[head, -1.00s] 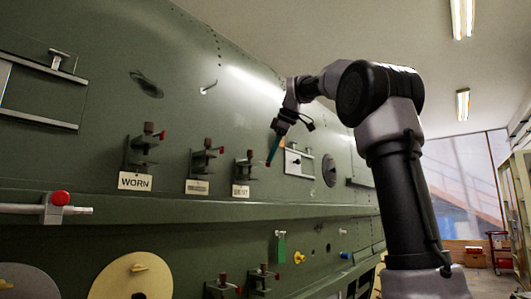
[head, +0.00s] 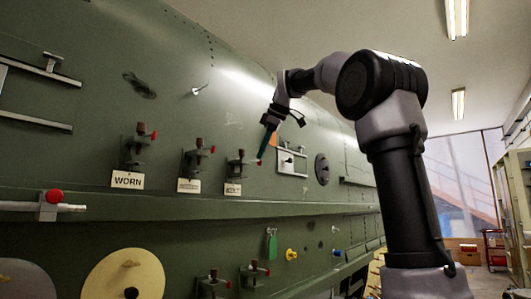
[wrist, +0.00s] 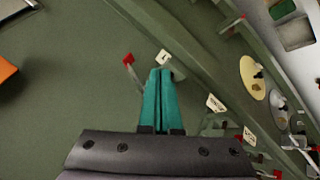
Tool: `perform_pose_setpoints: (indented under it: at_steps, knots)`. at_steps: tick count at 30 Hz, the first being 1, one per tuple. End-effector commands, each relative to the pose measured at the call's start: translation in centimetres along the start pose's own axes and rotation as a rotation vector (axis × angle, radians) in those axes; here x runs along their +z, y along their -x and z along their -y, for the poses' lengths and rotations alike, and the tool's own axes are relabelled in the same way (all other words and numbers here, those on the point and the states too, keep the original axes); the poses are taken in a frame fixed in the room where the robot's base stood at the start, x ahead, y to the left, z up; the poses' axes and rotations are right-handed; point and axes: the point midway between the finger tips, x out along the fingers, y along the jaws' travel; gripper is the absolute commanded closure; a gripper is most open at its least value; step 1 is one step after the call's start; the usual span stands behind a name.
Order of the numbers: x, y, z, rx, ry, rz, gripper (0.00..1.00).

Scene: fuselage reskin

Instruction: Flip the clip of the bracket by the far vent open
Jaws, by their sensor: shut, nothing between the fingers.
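The bracket nearest the round dark vent (head: 322,168) is the right-hand one (head: 236,167) of three in the upper row, with a small white tag below it. Its clip has a red tip (head: 260,160); a red tip on a grey lever (wrist: 128,58) also shows in the wrist view, left of my fingers.
The bracket tagged WORN (head: 136,148) and a middle bracket (head: 196,160) stand to the left on the green skin. A framed panel with a latch (head: 292,162) lies right of my gripper. A ledge (head: 200,205) runs below; more brackets and discs sit under it.

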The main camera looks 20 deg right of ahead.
Motion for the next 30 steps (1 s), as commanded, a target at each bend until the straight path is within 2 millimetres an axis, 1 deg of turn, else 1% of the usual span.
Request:
perform_pose_setpoints:
  at_steps: [2,8,18,21,24,30]
  knots:
    - [-0.4,0.0,0.5,-0.003,0.002,-0.001,1.0]
    - [-0.1,2.6,0.0,0.002,0.0,0.0,1.0]
    - [0.4,8.0,-0.6,0.002,-0.001,0.0,1.0]
    - [0.5,9.1,-0.6,0.001,0.0,0.0,1.0]
    - [0.5,9.7,-0.7,0.0,0.0,0.001,1.0]
    - [0.5,9.9,-0.6,-0.002,0.0,0.0,1.0]
